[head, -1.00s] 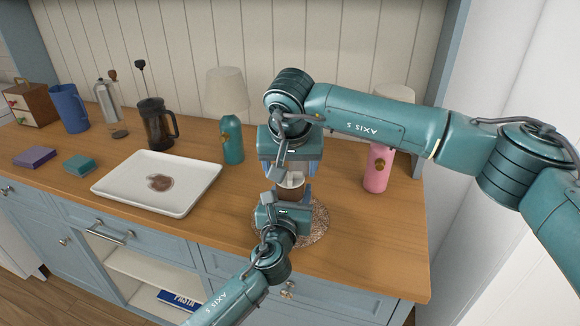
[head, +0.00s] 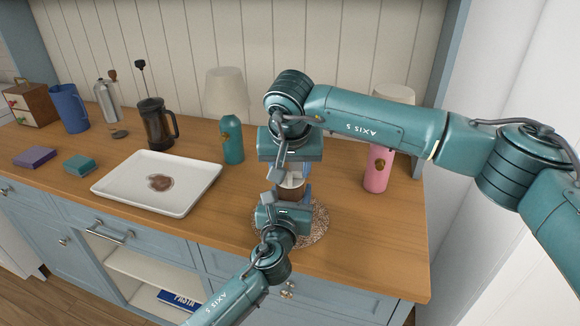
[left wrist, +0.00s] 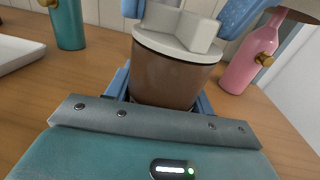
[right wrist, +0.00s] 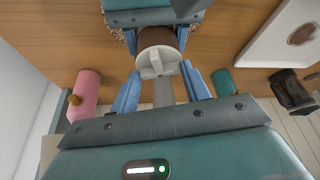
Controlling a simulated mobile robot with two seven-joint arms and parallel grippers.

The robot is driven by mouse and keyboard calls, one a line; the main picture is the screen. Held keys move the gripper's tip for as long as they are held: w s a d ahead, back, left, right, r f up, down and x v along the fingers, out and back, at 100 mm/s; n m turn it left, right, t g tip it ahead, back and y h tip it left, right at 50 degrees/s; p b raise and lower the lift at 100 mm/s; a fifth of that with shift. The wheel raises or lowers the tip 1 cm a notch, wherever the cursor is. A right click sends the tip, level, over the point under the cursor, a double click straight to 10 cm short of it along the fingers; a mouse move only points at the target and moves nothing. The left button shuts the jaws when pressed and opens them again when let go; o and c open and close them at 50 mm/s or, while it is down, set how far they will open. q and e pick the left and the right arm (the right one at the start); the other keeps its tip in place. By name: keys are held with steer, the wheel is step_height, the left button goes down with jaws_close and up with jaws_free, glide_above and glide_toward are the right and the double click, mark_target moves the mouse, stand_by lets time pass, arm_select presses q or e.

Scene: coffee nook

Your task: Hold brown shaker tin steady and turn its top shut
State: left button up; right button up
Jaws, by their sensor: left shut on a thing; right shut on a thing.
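The brown shaker tin (head: 291,195) stands upright on the round speckled mat, with a pale top (head: 291,181) on it. In the left wrist view the brown body (left wrist: 172,82) sits between the blue fingers of my left gripper (left wrist: 162,90), which is shut on it. The pale top (left wrist: 178,32) has a raised grip bar. My right gripper (head: 290,170) comes from above and is shut on this top. The right wrist view shows the top (right wrist: 158,62) between the blue fingers of the right gripper (right wrist: 160,80). The fingers partly hide the tin in the head view.
The speckled mat (head: 319,225) lies under the tin. A pink bottle (head: 378,170) stands to the right, a teal bottle (head: 232,140) to the left. A white tray (head: 118,190) with a brown patch lies farther left. The counter's front right is clear.

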steer(key=m, duration=0.2)
steer(key=m+h, duration=0.1)
steer(key=shift+a+m, duration=0.2)
steer(key=shift+m, duration=0.2)
steer(key=m+g+h, duration=0.1)
steer(key=m, duration=0.2)
steer(key=shift+w+a+m+h, duration=0.1)
steer(key=shift+a+m+h, duration=0.05)
steer(key=shift+m+h, duration=0.2)
steer(key=m+g+h, duration=0.1)
steer(key=m, duration=0.3)
steer(key=shift+w+a, duration=0.15)
steer(key=shift+w+m+g+h, duration=0.15)
steer(key=shift+m+g, duration=0.25)
steer(key=shift+m, duration=0.6)
steer(key=shift+w+m+g+h, duration=0.1)
steer(key=shift+m+g, duration=0.3)
steer(key=shift+m, duration=0.55)
